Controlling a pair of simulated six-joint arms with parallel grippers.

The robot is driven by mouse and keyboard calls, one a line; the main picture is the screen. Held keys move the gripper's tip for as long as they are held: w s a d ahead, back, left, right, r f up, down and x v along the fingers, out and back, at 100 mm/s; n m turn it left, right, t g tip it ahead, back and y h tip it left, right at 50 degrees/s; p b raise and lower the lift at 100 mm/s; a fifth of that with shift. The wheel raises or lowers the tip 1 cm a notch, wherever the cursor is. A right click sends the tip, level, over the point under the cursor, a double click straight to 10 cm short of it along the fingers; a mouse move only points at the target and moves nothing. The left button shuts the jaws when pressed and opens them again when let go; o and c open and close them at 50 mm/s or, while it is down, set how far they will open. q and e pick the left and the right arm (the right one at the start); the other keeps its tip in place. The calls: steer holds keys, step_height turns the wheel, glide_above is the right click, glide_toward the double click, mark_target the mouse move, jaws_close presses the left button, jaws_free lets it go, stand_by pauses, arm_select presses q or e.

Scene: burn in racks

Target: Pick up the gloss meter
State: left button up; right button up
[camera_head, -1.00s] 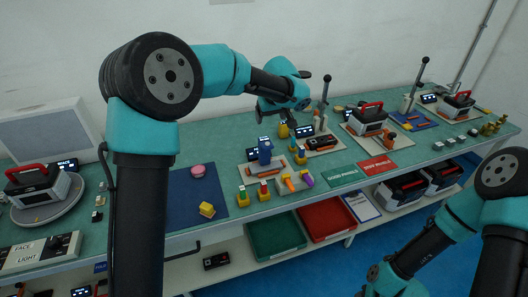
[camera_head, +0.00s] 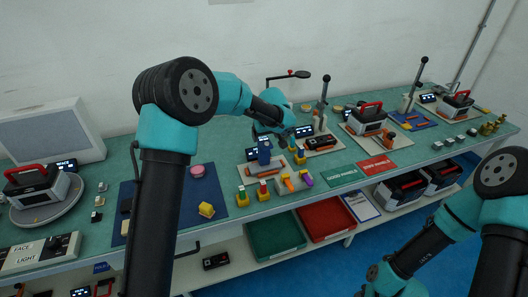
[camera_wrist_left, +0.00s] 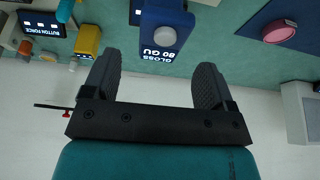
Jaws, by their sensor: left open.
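The gloss meter (camera_head: 264,152) is a blue upright device on the bench in the head view, near the middle. In the left wrist view the gloss meter (camera_wrist_left: 166,22) has a grey round button and a display reading GLOSS 80 GU. My left gripper (camera_head: 272,132) is just behind and above it in the head view, its fingers partly hidden there. In the left wrist view my left gripper (camera_wrist_left: 155,80) is open, and the meter lies ahead, in line with the gap between the fingers. Nothing is held. My right arm shows at lower right; its gripper is out of frame.
A blue mat (camera_head: 180,205) with a pink puck (camera_head: 197,171) lies to the left. A lever stand (camera_head: 322,105) rises to the right.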

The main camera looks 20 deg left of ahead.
mark_target(264, 140)
arm_select(q)
steer(key=shift+x, duration=2.6)
steer(key=shift+d, duration=0.1)
steer(key=shift+c, duration=0.4)
steer(key=c, duration=1.1)
steer(key=shift+r, duration=0.15)
step_height(264, 140, up, 10)
steer(key=shift+f, duration=0.1)
